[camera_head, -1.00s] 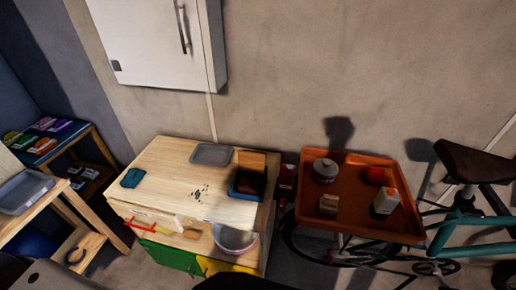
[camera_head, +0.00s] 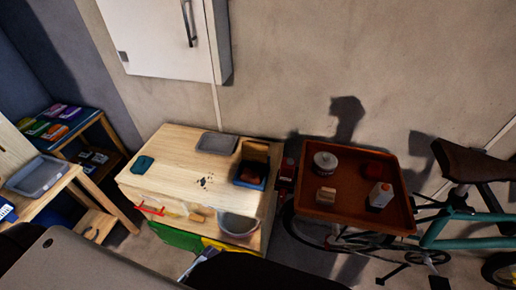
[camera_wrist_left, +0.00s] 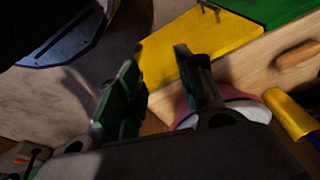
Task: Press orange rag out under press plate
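In the head view, a small blue box with a wooden back board (camera_head: 255,152) stands at the right end of the wooden cabinet top. It looks like the press. A dark reddish-brown shape (camera_head: 250,173) shows inside it, too small and dark to identify as the orange rag or the plate. My left gripper (camera_wrist_left: 157,56) shows in the left wrist view with its two dark fingers apart and nothing between them. Beyond the fingers are the cabinet's yellow panel (camera_wrist_left: 190,45) and floor. My right gripper cannot be made out.
The wooden cabinet (camera_head: 185,165) carries a grey tray (camera_head: 216,143), a teal cloth-like item (camera_head: 143,165) and dark bits. An orange-brown tray (camera_head: 345,208) with several items and a bicycle (camera_head: 465,225) stand right.

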